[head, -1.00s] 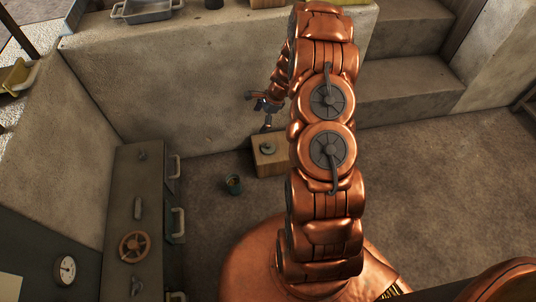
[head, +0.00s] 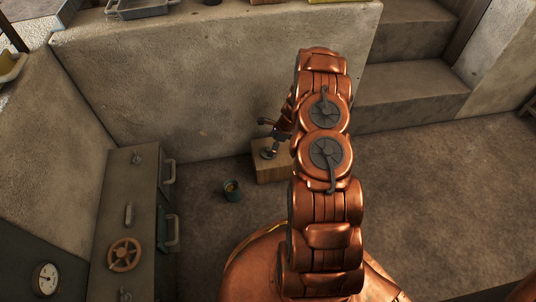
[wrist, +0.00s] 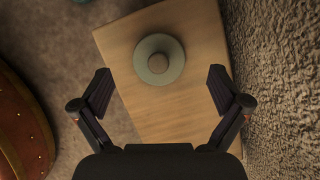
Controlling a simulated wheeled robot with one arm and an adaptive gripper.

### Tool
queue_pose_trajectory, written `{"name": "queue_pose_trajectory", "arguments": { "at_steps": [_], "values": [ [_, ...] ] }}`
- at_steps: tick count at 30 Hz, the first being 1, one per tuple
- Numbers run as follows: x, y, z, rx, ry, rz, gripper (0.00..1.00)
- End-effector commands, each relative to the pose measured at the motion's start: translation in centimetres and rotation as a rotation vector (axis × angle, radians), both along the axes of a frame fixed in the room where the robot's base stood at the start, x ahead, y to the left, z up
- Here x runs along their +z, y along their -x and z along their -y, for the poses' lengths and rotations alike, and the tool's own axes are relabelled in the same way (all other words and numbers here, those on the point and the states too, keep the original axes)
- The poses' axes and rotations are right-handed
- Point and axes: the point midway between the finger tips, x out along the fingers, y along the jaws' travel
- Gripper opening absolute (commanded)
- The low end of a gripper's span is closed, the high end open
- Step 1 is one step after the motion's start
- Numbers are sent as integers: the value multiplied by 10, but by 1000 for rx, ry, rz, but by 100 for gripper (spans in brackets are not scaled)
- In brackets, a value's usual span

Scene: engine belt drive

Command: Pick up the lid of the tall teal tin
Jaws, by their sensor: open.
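A round grey-green lid with a small knob (wrist: 159,62) lies on top of a wooden block. In the head view the lid (head: 268,155) is partly covered by my gripper (head: 269,146). In the wrist view my gripper (wrist: 160,74) is open and empty, its two fingers apart on the left and right of the lid, not touching it. The height gap is hard to judge. A teal tin (head: 232,196) stands open on the floor left of the block, with something brownish inside.
The wooden block (head: 272,174) stands against a rough concrete wall (head: 200,80). A grey cabinet (head: 118,200) with handles and a handwheel is at left. Concrete steps (head: 410,90) rise at right. The floor between cabinet and block is mostly clear.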

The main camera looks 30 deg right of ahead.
Motion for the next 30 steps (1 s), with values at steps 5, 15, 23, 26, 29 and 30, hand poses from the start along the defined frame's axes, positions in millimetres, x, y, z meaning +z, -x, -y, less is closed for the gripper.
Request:
{"name": "queue_pose_trajectory", "arguments": {
  "at_steps": [5,15,23,26,29,30],
  "values": [
    [-28,-4,-8,2,-1,-2,99],
    [-32,-7,-11,2,-2,0,96],
    [-32,-7,-11,2,-2,0,69],
    [-32,-7,-11,2,-2,0,59],
    [-32,-7,-11,2,-2,0,53],
    [-32,-7,-11,2,-2,0,53]
  ]
}}
